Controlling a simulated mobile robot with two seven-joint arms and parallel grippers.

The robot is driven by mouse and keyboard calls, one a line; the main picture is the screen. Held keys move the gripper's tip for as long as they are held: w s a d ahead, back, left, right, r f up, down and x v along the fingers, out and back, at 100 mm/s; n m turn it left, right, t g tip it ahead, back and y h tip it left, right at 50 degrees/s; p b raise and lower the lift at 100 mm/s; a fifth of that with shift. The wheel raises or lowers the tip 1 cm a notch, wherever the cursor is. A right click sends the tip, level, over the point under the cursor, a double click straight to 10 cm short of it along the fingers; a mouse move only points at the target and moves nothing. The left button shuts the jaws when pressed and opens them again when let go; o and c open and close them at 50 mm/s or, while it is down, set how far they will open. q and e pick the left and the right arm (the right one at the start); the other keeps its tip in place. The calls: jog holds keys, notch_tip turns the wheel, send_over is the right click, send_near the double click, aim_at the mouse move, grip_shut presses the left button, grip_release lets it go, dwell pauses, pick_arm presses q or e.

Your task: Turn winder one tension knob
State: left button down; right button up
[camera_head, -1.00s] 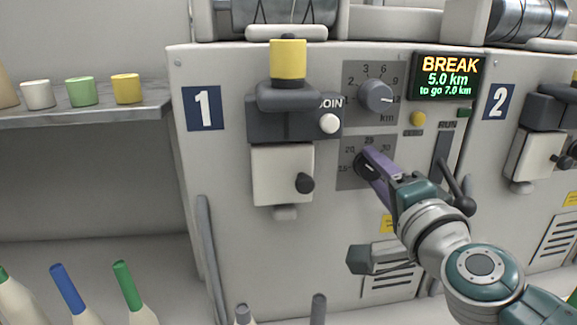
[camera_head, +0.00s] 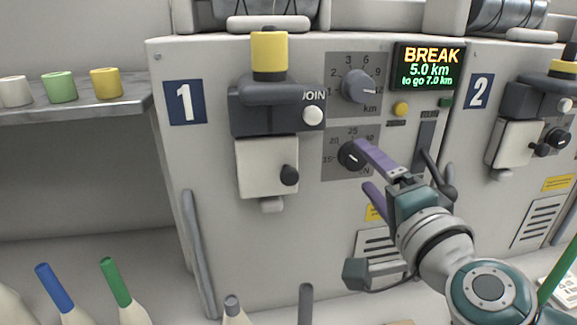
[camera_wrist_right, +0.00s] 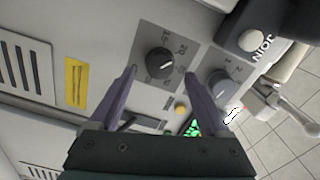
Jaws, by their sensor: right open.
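In the right wrist view the tension knob (camera_wrist_right: 160,62) shows just beyond and between the fingertips (camera_wrist_right: 160,78), with nothing held. Whether a finger touches it I cannot tell. My left gripper is not in view.
A display (camera_head: 430,70) reads BREAK, 5.0 km, to go 7.0 km. A white JOIN button (camera_head: 313,115), a yellow button (camera_head: 400,109) and a dark lever (camera_head: 437,175) are close by. A shelf (camera_head: 75,107) with small coloured bobbins stands at the left.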

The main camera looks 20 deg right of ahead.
jog(key=v, duration=0.6)
jog(key=shift+s, duration=0.3)
jog(key=s+a+r+n+g+y+p, duration=0.3)
jog(key=a+r+n+y+p, duration=0.2)
jog(key=a+r+n+p, duration=0.45)
jog(key=s+a+r+n+g+y+p, duration=0.35)
jog(key=a+r+n+y+p, duration=0.2)
jog(key=r+p, duration=0.55)
jog(key=s+d+r+n+g+h+p, duration=0.4)
jog(key=s+d+r+g+h+p, duration=0.5)
jog(key=p, duration=0.9)
notch_tip(320, 180, up, 36)
jog(key=s+a+t+y+p, duration=0.1)
jog(key=s+a+y+p, duration=0.1)
jog(key=p, duration=3.2)
jog(key=shift+t+y+p, duration=0.3)
jog(key=shift+t+y, duration=0.05)
jog(key=shift+y, duration=0.2)
